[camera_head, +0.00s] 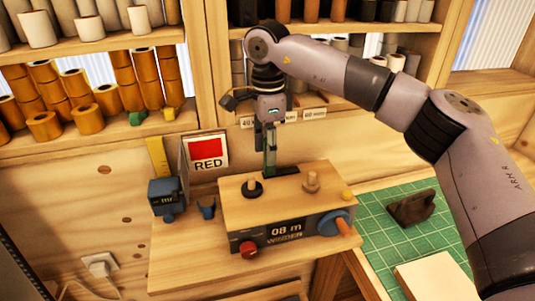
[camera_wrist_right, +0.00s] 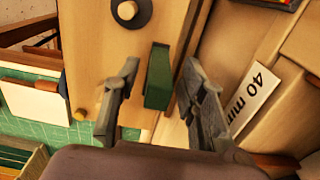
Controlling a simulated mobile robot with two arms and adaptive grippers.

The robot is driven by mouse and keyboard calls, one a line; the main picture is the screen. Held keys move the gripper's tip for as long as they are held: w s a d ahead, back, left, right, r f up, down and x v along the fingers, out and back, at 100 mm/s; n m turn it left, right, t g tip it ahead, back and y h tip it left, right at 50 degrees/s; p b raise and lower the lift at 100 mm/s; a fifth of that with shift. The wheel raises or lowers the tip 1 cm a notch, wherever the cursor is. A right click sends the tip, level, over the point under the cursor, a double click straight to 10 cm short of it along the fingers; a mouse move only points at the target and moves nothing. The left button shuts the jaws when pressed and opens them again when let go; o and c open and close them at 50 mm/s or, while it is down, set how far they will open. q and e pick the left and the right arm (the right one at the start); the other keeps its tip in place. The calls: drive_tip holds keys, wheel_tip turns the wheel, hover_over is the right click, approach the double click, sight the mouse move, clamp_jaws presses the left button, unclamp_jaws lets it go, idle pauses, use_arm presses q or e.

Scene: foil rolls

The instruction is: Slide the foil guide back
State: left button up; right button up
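The winding machine (camera_head: 262,206) is a wooden box with a display reading "08 m". A narrow upright green piece, which looks like the foil guide (camera_head: 270,160), stands at its back edge. My right gripper (camera_head: 265,138) points down over it. In the right wrist view the green guide (camera_wrist_right: 158,76) shows between the two fingers of the right gripper (camera_wrist_right: 161,66). The fingers are apart, with a gap on each side of the guide, so it is not clamped. My left gripper is not in view.
The machine has two posts on top, a red button (camera_head: 248,250) and a blue crank hub (camera_head: 334,223) with an orange handle. A "RED" sign (camera_head: 207,151) and a small blue device (camera_head: 166,197) stand left. A green cutting mat (camera_head: 385,222) lies right. Shelves of rolls stand behind.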

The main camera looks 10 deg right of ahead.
wheel_tip(320, 180, up, 10)
drive_tip(key=shift+f, duration=0.1)
idle(0.4)
